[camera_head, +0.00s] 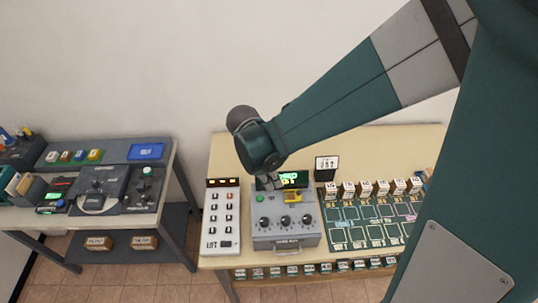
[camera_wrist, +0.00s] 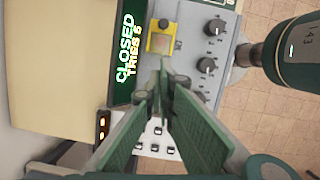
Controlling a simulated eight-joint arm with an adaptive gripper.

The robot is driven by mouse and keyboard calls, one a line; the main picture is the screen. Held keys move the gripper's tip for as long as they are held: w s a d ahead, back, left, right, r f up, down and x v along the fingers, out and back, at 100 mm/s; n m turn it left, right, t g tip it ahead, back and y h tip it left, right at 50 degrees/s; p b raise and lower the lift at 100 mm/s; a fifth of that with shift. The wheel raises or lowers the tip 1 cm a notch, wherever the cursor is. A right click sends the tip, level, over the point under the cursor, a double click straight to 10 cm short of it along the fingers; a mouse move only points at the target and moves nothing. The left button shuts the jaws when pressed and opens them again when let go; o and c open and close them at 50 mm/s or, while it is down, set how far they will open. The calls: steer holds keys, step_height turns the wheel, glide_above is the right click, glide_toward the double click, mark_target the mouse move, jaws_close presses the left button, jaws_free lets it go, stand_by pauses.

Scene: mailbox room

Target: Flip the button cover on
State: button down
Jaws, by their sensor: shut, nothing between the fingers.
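A grey control box (camera_head: 286,232) with several black knobs stands on the wooden table. On its top is a small yellow button cover (camera_head: 292,196); it also shows in the wrist view (camera_wrist: 153,45), with a paler patch in its middle. Whether the cover is up or down is hard to tell. A green-lit display (camera_wrist: 127,45) beside it reads "CLOSED TRIES 5". My gripper (camera_wrist: 164,65) is shut and empty, its tips close to the cover's edge in the wrist view. I cannot tell whether they touch it. In the head view my wrist hangs over the back of the box.
A white keypad panel (camera_head: 221,217) stands left of the box. A green board (camera_head: 366,224) with several small blocks along its back is on the right. A small sign (camera_head: 327,168) stands behind. A second table (camera_head: 125,207) with devices is at the left, beyond a gap.

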mark_target(300, 192)
steer(key=x, duration=0.4)
steer(key=shift+f, duration=0.25)
steer(key=shift+d+f, duration=0.25)
steer(key=shift+f, duration=0.05)
steer(key=shift+w+d+f, duration=0.15)
steer(key=shift+d+f, duration=0.05)
steer(key=shift+d, duration=0.65)
steer(key=shift+w+d+f, duration=0.15)
steer(key=shift+d+f, duration=0.1)
steer(key=shift+d, duration=0.65)
steer(key=shift+d, duration=0.15)
steer(key=shift+d+b, duration=0.85)
steer(key=shift+d, duration=1.75)
steer(key=shift+a, duration=0.2)
